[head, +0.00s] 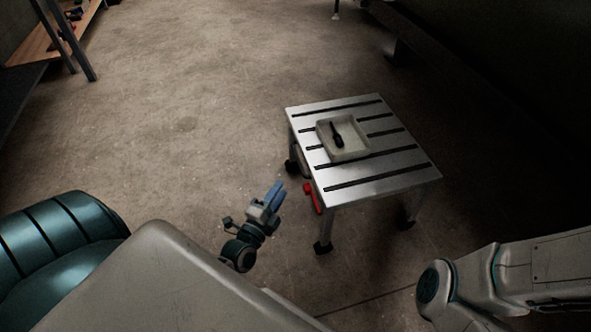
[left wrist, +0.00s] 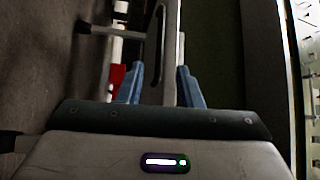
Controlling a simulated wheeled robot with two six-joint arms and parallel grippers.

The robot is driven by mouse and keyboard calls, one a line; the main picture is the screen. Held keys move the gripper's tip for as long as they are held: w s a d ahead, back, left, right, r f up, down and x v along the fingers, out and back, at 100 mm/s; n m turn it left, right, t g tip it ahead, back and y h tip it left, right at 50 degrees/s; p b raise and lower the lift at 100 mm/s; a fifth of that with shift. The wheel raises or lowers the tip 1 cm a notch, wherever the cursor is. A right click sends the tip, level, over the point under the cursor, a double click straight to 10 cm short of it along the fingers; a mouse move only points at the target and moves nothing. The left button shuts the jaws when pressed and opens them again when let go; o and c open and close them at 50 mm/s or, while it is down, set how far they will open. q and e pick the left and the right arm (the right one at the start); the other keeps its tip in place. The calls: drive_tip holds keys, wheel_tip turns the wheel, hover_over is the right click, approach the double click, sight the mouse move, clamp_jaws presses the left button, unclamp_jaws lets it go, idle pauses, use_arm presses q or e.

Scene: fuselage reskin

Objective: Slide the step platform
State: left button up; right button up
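The step platform (head: 400,165) is a low silver metal stand with dark slots across its top and dark feet, right of centre in the head view. My left gripper (head: 275,195), with blue fingers, is low beside its near left side, with a gap visible between them. In the left wrist view, the two blue fingers (left wrist: 160,88) are spread apart. A grey metal bar of the platform (left wrist: 170,45) shows between them; I cannot tell whether they touch it. My right gripper is out of view; only part of my right arm shows.
A pale tray (head: 355,153) holding a dark tool (head: 337,134) sits on the platform. A red object (head: 312,198) is at its left side, also in the left wrist view (left wrist: 117,75). A wooden bench (head: 45,38) stands far left. The floor beyond is clear.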

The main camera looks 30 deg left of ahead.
use_arm(q)
drive_tip(key=w+r+b, duration=0.1)
drive_tip(key=w+b, duration=0.1)
drive_tip(key=w, duration=0.8)
drive_tip(key=shift+a+r, duration=0.15)
drive_tip(key=shift+a, duration=0.3)
clamp_jaws()
